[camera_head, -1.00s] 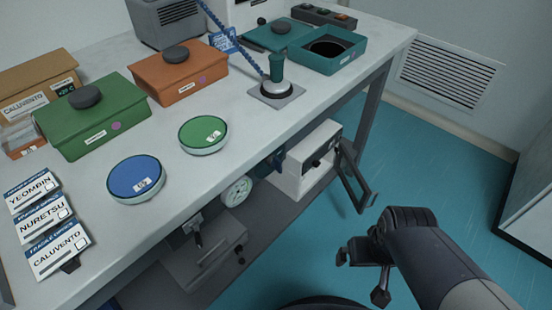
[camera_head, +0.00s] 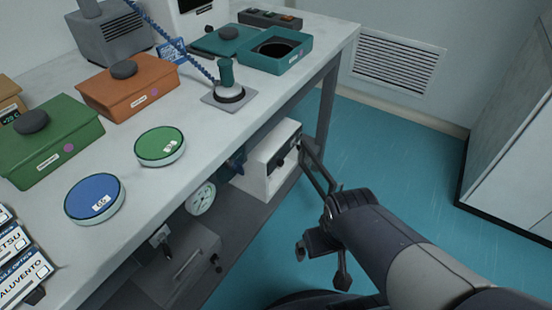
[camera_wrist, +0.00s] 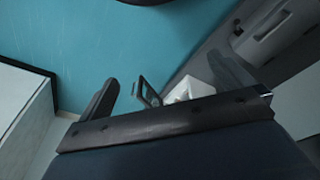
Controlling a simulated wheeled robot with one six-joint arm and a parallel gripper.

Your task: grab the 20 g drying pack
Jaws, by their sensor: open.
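I cannot pick out a 20 g drying pack for sure; the small labels are too small to read. Two round flat tins lie on the table, a green-topped one (camera_head: 160,144) and a blue-topped one (camera_head: 95,198), each with a small white label. My gripper (camera_head: 322,268) hangs over the floor to the right of the table, apart from both tins. In the wrist view my gripper (camera_wrist: 168,88) has its two fingers spread with nothing held between them.
The table (camera_head: 120,238) holds a green box (camera_head: 50,150), an orange box (camera_head: 140,88) and an open teal box (camera_head: 275,50). On the shelf below, a white device (camera_head: 268,160) has an open door near my arm. Blue floor (camera_head: 400,150) is clear to the right.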

